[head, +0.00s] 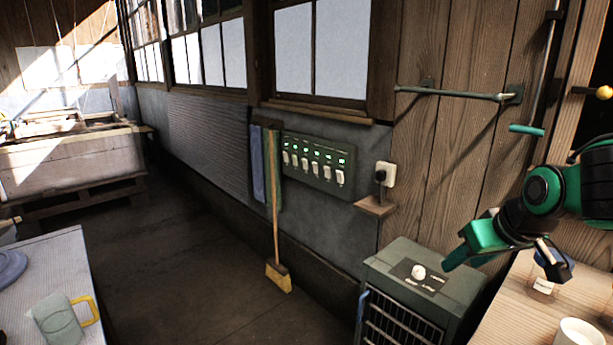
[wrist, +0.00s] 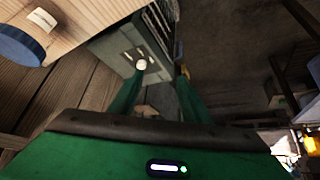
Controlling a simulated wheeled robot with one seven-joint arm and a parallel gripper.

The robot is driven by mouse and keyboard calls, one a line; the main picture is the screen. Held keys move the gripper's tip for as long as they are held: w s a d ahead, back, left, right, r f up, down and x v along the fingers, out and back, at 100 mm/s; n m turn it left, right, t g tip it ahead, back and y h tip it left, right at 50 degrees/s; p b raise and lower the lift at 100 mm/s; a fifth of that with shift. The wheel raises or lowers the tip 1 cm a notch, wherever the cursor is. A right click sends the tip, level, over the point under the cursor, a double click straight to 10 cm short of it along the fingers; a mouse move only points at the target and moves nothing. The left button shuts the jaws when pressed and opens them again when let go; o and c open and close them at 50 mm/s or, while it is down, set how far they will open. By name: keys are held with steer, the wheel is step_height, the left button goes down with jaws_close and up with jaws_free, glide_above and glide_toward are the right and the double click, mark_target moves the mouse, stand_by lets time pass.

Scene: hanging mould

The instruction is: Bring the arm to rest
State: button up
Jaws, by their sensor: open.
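My gripper (head: 462,254) is at the right of the head view. Its green fingers point down and left, in front of or above the grey-green cabinet with a white knob. In the wrist view my gripper (wrist: 157,92) shows two green fingers spread apart with nothing between them. The white knob (wrist: 141,65) shows beyond the fingertips, apart from them. My arm (head: 555,190) is bent and reaches in from the right edge.
The cabinet (head: 420,262) stands beside a wooden table (head: 510,318) with a white cup (head: 580,333). A rail (head: 455,94), switch panel (head: 318,160) and socket (head: 386,174) are on the wall. A broom (head: 277,240) leans there. The floor (head: 190,270) at centre left is clear.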

steer(key=s+a+f+m+g, duration=0.1)
steer(key=s+a+f+g, duration=0.15)
steer(key=s+f, duration=0.2)
steer(key=s+d+m, duration=0.1)
steer(key=s+d, duration=0.1)
steer(key=s, duration=0.1)
steer(key=s+d+m+g, duration=0.1)
steer(key=s+d, duration=0.2)
steer(key=s+d+f+m+g+h, duration=0.1)
steer(key=s+d, duration=0.1)
steer(key=s, duration=0.1)
steer(key=shift+d+m, duration=0.3)
steer(key=shift+m, duration=0.1)
steer(key=s+d+m+g, duration=0.2)
steer(key=s+d+m, duration=0.1)
steer(key=s, duration=0.6)
steer(key=shift+d+f+y, duration=0.2)
steer(key=shift+f+y, duration=0.05)
steer(key=shift+y, duration=0.05)
steer(key=shift+w, duration=0.1)
steer(key=shift+w+f, duration=0.25)
steer(key=shift+w, duration=0.35)
steer(key=shift+s, duration=0.15)
